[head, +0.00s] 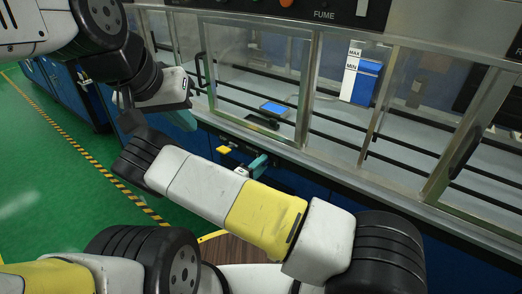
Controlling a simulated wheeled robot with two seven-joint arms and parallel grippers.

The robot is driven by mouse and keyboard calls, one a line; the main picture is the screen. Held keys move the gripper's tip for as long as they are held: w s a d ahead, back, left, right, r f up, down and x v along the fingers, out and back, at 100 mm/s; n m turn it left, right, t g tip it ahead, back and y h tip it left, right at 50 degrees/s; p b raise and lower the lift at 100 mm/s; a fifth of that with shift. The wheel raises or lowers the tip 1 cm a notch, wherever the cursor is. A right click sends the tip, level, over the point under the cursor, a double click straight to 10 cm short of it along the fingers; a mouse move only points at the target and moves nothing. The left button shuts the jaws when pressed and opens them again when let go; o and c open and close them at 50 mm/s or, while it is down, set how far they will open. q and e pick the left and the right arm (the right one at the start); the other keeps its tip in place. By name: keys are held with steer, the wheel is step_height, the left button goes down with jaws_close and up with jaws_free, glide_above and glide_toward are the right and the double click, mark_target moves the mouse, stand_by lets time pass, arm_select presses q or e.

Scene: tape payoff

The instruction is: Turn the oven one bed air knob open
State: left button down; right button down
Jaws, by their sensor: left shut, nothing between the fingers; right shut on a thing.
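Under the hood's front edge, a yellow knob-like piece (224,150) sticks out. To its right is a teal lever-like piece (258,166), with a small white part beside it. I cannot tell which of these is the bed air knob; no label there is readable. My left arm comes in from the upper left, and its dark gripper (131,122) appears shut and empty, left of these pieces. My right arm's white and yellow link crosses the middle in front of the hood. My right gripper is not clearly made out, and what it holds is hidden.
A fume hood with framed glass sashes (255,75) fills the back and right. Inside are a blue-screened device (273,108) and a blue and white container marked MAX and MIN (362,78). Green floor (45,160) with a yellow and black line is open at left.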

stand_by(0.4)
steer(key=c, duration=1.1)
jaws_free()
